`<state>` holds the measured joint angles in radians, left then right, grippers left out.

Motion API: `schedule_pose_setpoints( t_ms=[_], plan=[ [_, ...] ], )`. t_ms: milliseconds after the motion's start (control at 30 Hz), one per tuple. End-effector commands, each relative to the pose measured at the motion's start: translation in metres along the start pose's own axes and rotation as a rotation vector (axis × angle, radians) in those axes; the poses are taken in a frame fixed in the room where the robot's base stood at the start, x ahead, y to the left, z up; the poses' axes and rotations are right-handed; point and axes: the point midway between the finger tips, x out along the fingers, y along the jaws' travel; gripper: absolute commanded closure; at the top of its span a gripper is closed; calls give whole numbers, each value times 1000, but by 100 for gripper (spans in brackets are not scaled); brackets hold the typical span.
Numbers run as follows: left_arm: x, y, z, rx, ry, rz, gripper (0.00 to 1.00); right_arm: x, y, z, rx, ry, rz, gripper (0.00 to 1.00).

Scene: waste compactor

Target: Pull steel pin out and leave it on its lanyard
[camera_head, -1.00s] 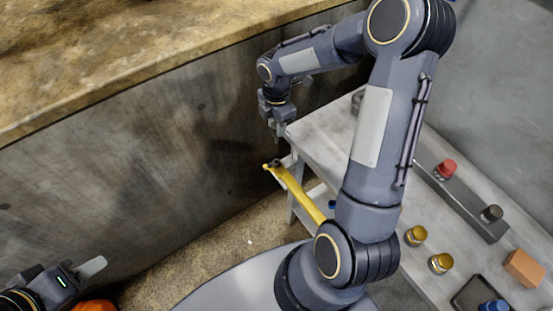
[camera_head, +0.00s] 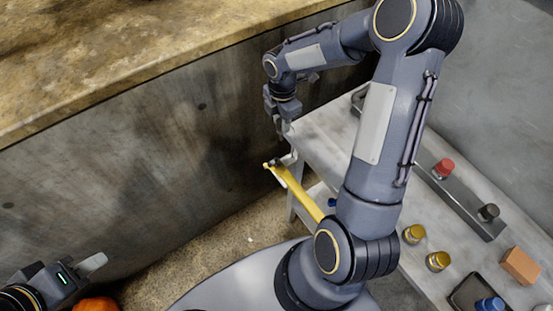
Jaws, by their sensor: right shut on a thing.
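My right gripper (camera_head: 285,126) points down just above the end of a yellow bar (camera_head: 298,188), beside the corner of a pale workbench. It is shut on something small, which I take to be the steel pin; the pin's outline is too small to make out. A small dark and grey fitting (camera_head: 277,162) sits at the bar's upper end, just below the fingertips. I cannot make out the lanyard. My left gripper (camera_head: 92,264) is at the lower left, away from the bar, with one pale finger showing; its opening cannot be judged.
The workbench (camera_head: 330,130) carries a rail with a red knob (camera_head: 443,168) and a black knob (camera_head: 488,212), brass-coloured knobs (camera_head: 414,234), an orange block (camera_head: 521,266) and a blue-topped item (camera_head: 490,304). A stained metal wall (camera_head: 120,170) stands behind. An orange object (camera_head: 96,304) lies lower left.

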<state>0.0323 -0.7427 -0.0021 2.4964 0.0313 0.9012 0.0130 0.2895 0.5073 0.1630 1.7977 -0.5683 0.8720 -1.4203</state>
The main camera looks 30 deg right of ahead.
Motion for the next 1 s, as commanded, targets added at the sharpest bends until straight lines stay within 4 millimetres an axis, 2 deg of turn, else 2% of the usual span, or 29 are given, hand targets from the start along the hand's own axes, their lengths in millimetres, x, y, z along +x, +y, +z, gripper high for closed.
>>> schedule_pose_setpoints(
  t_ms=[1000],
  plan=[
    [-7,3,-4,0,0,0,66,-1,-20,36,2,0,0,95]
  ],
)
